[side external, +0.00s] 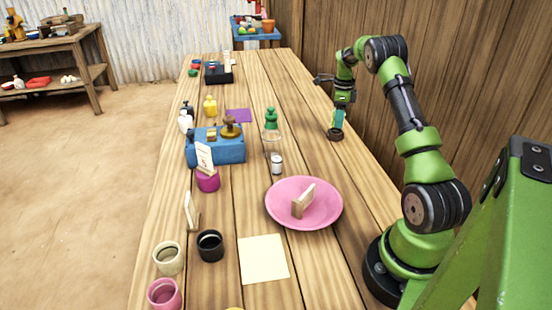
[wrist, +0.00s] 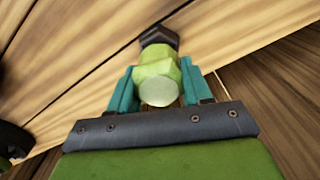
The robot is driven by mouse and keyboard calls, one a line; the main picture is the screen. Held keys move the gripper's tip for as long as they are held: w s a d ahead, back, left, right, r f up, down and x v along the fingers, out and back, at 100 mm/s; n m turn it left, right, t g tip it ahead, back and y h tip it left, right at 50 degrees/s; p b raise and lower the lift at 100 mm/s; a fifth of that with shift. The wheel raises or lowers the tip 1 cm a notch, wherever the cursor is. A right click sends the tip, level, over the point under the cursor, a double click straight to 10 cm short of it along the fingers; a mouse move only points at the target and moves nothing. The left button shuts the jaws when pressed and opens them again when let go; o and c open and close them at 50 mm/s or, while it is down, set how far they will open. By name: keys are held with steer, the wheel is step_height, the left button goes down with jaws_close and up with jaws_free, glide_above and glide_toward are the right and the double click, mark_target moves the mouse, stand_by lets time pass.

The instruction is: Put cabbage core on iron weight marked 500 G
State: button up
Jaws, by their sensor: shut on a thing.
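My gripper (wrist: 154,92) is shut on a pale green cabbage core (wrist: 156,75), held between its teal fingers. The core's pale round cut end faces the wrist camera. A dark, six-sided iron weight (wrist: 158,37) shows just beyond the core's far end in the wrist view. In the side view my gripper (side external: 337,118) points down right above the dark weight (side external: 335,134), which sits on the table near its right edge. The core is mostly hidden by the fingers there. I cannot tell whether core and weight touch, and no marking is legible.
A pink plate (side external: 327,212) with a wooden piece on it lies nearer the side camera. A glass jar with a green top (side external: 271,119) and a small white container (side external: 277,164) stand left of the weight. A blue box (side external: 230,153) is farther left. A wooden wall borders the right.

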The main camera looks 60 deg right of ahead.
steer(key=shift+f, duration=0.9)
steer(key=shift+f, duration=0.15)
steer(key=o, duration=1)
steer(key=shift+o, duration=0.2)
